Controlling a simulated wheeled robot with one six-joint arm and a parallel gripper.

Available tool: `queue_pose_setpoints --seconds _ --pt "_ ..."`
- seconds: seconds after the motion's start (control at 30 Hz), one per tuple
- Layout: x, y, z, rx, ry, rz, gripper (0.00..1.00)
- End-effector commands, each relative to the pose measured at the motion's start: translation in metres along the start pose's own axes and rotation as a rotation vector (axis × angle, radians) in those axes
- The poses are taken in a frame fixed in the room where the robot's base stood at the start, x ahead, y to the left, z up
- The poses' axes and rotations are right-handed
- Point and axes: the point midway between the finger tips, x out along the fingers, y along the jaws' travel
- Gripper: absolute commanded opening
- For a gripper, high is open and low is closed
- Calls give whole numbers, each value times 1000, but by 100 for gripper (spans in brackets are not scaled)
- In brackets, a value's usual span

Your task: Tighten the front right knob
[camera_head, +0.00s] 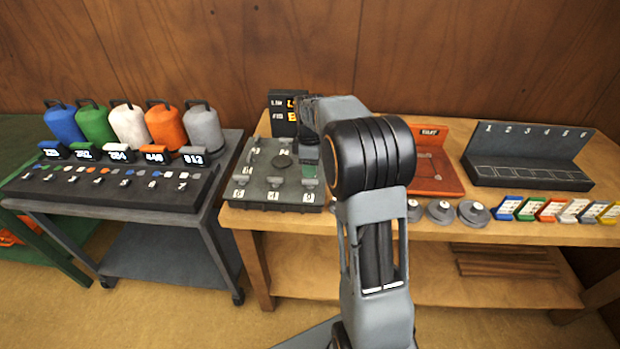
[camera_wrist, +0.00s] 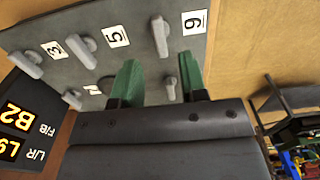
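A dark grey panel (camera_head: 262,158) with several grey bar knobs and white number labels stands on the left end of the wooden bench. My gripper is over the panel's right side, mostly hidden behind my arm in the head view. In the wrist view, my gripper (camera_wrist: 160,78) has its green fingers apart, with one grey knob (camera_wrist: 170,87) seen between them and no clear contact. Another knob (camera_wrist: 160,36) stands beside the label (camera_wrist: 193,20) that looks like a 9 or 6. I cannot tell which is the front right knob.
A black display (camera_wrist: 22,125) beside the panel shows L/R and F/B readings, the latter B2. An orange tray (camera_head: 436,178), grey round weights (camera_head: 440,212), coloured cards (camera_head: 550,209) and a numbered rack (camera_head: 525,172) stand to the right. A cart (camera_head: 130,205) stands left.

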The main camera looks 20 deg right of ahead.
Motion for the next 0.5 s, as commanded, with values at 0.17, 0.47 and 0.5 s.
queue_pose_setpoints --seconds 0.17,0.47,0.5 --pt "28 -1 0 0 -1 -3 39" --pt "50 0 0 1 0 0 39" --pt "50 0 0 1 0 0 39"
